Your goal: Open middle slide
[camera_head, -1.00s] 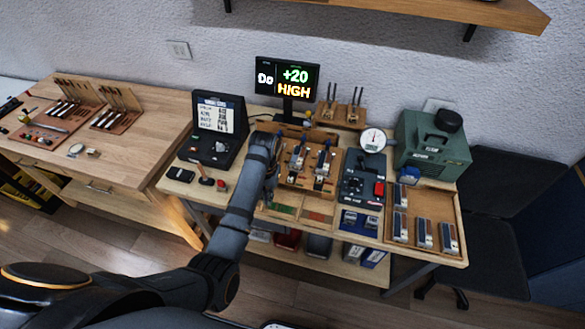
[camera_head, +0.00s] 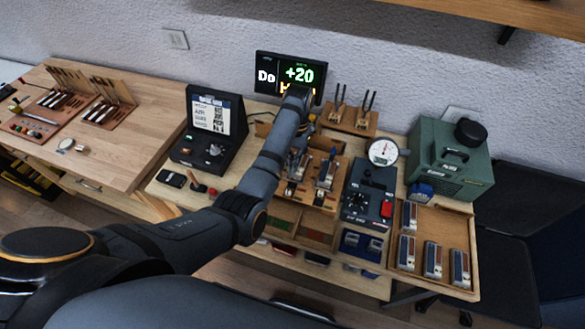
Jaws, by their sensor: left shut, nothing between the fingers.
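The wooden action fixture (camera_head: 320,195) stands mid-bench, with upright metal and blue parts on it. Open compartments (camera_head: 318,238) with green and reddish linings are at its front. I cannot tell which part is the middle slide. My left arm reaches over the fixture's left side, and its wrist is in front of the display. My left gripper (camera_head: 302,134) is shut and empty near the back of the fixture, mostly hidden by the wrist. Contact with the fixture cannot be made out. My right gripper is not in view.
The display (camera_head: 272,72) reads "Do +20", its lower line covered. A black case (camera_head: 209,128) is left of the fixture. A dial gauge (camera_head: 383,151), a black control box (camera_head: 369,197), a green machine (camera_head: 449,165) and a tray (camera_head: 462,214) of blocks are to the right.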

